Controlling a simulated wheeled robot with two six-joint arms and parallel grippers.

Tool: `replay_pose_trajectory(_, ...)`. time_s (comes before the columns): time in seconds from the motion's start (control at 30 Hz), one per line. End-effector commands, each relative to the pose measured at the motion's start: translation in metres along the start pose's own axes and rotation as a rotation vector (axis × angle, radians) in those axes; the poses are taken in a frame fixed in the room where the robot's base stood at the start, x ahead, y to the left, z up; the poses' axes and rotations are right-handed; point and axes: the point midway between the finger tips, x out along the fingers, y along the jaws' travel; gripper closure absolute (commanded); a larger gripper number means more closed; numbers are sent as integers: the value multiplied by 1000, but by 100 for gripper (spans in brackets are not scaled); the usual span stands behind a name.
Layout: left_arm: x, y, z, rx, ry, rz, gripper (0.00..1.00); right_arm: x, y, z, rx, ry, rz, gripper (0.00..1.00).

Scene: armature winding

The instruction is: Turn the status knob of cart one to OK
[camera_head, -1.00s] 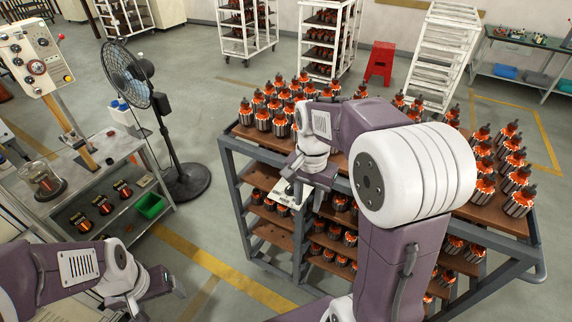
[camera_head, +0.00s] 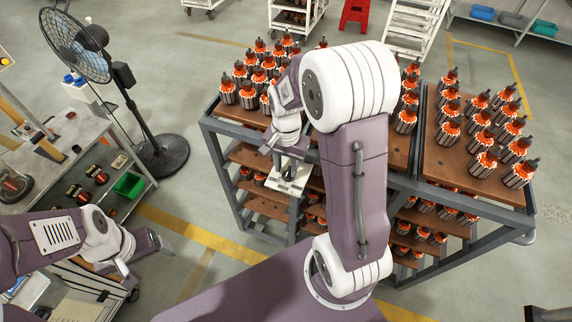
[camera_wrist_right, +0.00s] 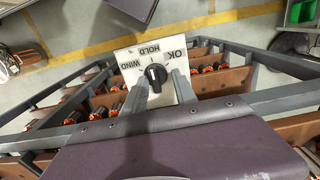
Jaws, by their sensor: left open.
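The status knob (camera_wrist_right: 156,73) is a black dial on a white plate (camera_wrist_right: 128,54) lettered OK, HOLD and WIND. Its white pointer line appears to face the HOLD mark. In the head view the plate (camera_head: 292,181) sits on the near side of the armature cart (camera_head: 226,128). My right gripper (camera_head: 285,160) is at the plate; in the wrist view its two grey fingers (camera_wrist_right: 159,92) stand apart near the knob, one on each side. Contact cannot be told. My left gripper (camera_head: 160,246) is open and empty, away from the cart at lower left.
The cart carries several orange-and-silver armatures (camera_head: 448,131) on its wooden top and shelves. A fan (camera_head: 80,45) and a grey workbench (camera_head: 75,135) with a green bin (camera_head: 128,185) stand at left. Floor is clear between bench and cart.

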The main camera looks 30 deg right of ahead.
Motion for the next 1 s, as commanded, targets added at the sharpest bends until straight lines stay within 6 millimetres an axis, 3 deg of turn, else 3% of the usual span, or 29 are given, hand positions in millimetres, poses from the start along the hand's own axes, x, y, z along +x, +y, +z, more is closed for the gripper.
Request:
replay_pose_trajectory(0.27, -1, 0, 0, 0, 0, 0, 21, 5, 0, 0, 0, 1, -1, 66)
replay_pose_trajectory(0.3, -1, 0, 0, 0, 0, 0, 21, 5, 0, 0, 0, 1, -1, 69)
replay_pose_trajectory(0.4, -1, 0, 0, 0, 0, 0, 21, 5, 0, 0, 0, 1, -1, 97)
replay_pose_trajectory(0.43, -1, 0, 0, 0, 0, 0, 21, 5, 0, 0, 0, 1, 0, 100)
replay_pose_trajectory(1.0, -1, 0, 0, 0, 0, 0, 21, 4, 0, -1, 7, 4, -2, 100)
